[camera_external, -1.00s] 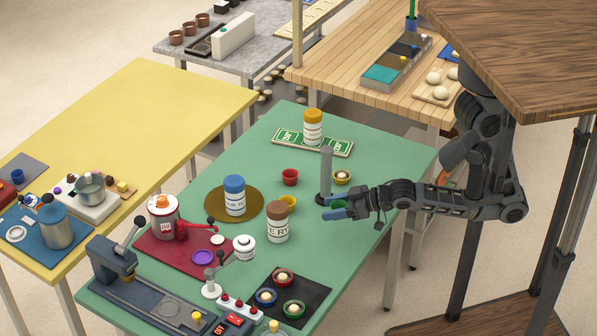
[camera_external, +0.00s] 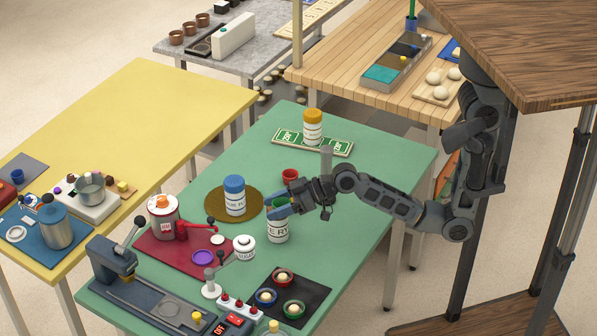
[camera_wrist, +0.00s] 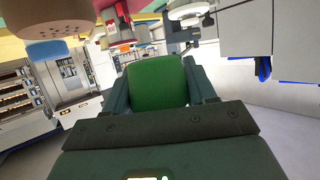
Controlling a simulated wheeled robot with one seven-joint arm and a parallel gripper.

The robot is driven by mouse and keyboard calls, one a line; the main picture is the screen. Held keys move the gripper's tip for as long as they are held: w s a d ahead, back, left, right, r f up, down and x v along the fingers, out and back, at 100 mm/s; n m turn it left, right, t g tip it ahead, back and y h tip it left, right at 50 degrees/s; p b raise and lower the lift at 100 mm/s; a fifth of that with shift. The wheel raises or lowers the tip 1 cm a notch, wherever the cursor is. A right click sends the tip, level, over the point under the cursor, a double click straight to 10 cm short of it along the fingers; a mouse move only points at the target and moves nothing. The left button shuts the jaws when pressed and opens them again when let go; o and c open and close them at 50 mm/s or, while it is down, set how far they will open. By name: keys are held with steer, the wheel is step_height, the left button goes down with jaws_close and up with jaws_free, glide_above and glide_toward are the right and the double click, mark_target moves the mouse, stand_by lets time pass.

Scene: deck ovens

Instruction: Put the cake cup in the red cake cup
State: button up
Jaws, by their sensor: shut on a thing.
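My gripper (camera_external: 276,205) is shut on a green cake cup (camera_external: 281,202). In the wrist view the green cup (camera_wrist: 157,82) fills the space between the two fingers. In the external view they are above the green table, over the brown-lidded shaker jar (camera_external: 278,231), and hide its lid. The red cake cup (camera_external: 290,175) stands on the table behind my gripper, apart from the held cup. Its lower part is partly covered by my arm. I cannot make out the red cup in the wrist view.
A blue-lidded jar (camera_external: 235,197) stands on a round brown mat left of my gripper. A grey post (camera_external: 326,160) rises behind my wrist. An orange-lidded jar (camera_external: 313,124) stands farther back.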

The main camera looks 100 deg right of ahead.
steer(key=s+d+r+b, duration=0.25)
steer(key=d+r, duration=0.45)
steer(key=d, duration=0.4)
steer(key=s+d+r+m+h+b, duration=0.1)
steer(key=s+d+b, duration=0.1)
steer(key=s+d, duration=0.45)
steer(key=s+d+r+m+h+b, duration=0.1)
steer(key=s+d, duration=0.2)
steer(key=d, duration=0.6)
steer(key=s+d+f+h+b, duration=0.1)
steer(key=s+d+f+b, duration=0.3)
steer(key=s+d+f, duration=0.55)
steer(key=shift+w+a+f+p, duration=0.4)
steer(key=shift+w+a+f, duration=0.3)
steer(key=shift+w+f, duration=1.15)
steer(key=shift+w+a+f+p, duration=0.35)
steer(key=shift+w+a+f, duration=0.4)
steer(key=shift+w+f, duration=1.1)
steer(key=shift+w+a+f+p, duration=0.4)
steer(key=shift+w+a+f, duration=0.3)
steer(key=shift+w+f, duration=1.15)
steer(key=shift+f+b, duration=0.35)
steer(key=shift+b, duration=0.1)
